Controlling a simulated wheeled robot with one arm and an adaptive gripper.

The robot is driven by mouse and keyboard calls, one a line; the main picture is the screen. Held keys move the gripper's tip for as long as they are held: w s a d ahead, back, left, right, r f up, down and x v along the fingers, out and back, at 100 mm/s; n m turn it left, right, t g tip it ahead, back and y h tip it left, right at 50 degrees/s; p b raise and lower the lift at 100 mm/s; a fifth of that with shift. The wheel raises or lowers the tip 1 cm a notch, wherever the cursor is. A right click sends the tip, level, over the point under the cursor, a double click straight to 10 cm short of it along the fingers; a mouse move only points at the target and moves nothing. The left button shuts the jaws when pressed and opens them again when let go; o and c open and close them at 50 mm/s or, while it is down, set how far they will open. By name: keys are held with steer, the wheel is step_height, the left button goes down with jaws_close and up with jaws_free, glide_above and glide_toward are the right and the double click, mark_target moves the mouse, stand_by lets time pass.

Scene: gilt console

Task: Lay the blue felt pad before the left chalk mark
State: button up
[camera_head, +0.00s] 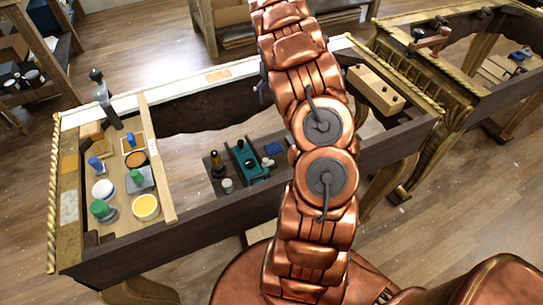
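A small dark blue flat piece (273,147), probably the blue felt pad, lies just right of the teal box (246,160) in the gilt console's open middle. My copper arm stands directly to its right and covers much of the console's centre and right. I cannot make out a chalk mark; the pale back strip (190,83) and the front rail (210,226) show none clearly. My gripper is not visible; the arm runs up out of the top of the picture.
A board (122,226) at the console's left holds several jars, including a yellow one (146,207), and blue- and green-topped items. A wooden block with holes (375,90) sits at the right end. Another gilt table (400,22) stands beyond.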

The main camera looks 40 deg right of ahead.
steer(key=b, duration=1.7)
glide_toward(274, 148)
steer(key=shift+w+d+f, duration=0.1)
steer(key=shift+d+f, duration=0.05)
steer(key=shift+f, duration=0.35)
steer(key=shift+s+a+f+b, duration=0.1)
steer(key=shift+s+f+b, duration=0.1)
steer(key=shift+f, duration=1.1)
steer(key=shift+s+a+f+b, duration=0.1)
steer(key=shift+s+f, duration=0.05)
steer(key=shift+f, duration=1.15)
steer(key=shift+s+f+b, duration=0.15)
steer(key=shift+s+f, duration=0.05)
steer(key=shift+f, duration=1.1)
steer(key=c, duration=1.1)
